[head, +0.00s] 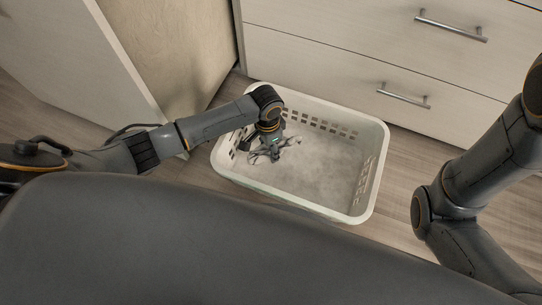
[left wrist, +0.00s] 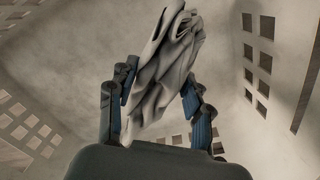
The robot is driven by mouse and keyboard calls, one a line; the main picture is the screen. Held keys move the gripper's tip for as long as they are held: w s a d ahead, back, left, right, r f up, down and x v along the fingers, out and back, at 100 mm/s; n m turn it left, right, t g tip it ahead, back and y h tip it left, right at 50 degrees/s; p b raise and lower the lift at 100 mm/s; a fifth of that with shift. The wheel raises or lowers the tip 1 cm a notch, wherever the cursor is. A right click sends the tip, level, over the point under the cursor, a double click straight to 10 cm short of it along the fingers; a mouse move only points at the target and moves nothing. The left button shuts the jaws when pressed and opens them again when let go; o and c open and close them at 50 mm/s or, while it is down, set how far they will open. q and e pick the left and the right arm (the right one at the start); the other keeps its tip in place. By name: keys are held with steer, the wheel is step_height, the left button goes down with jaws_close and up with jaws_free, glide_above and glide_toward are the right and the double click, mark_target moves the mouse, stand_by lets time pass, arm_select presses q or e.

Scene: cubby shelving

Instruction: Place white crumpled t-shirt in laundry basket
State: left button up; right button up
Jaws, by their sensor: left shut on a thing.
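The white crumpled t-shirt (left wrist: 170,65) is between the fingers of my left gripper (left wrist: 155,105), which is shut on it. In the head view the shirt (head: 289,142) shows as a small pale piece by the left gripper (head: 268,150). The white laundry basket (head: 372,165) stands on the floor. The left gripper reaches down inside it, near its left end. The basket's walls with square holes (left wrist: 264,60) surround the shirt in the left wrist view. I cannot tell whether the shirt touches the basket floor. My right gripper is out of view; only the right arm shows.
A drawer cabinet (head: 340,62) with metal handles stands right behind the basket. A pale panel (head: 75,62) stands at the left. The basket's middle and right side are empty. Wood floor (head: 405,215) shows right of the basket.

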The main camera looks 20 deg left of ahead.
arm_select(q)
step_height(320, 180, down, 4)
steer(key=b, duration=0.3)
steer(key=shift+r, duration=0.15)
steer(key=o, duration=1.2)
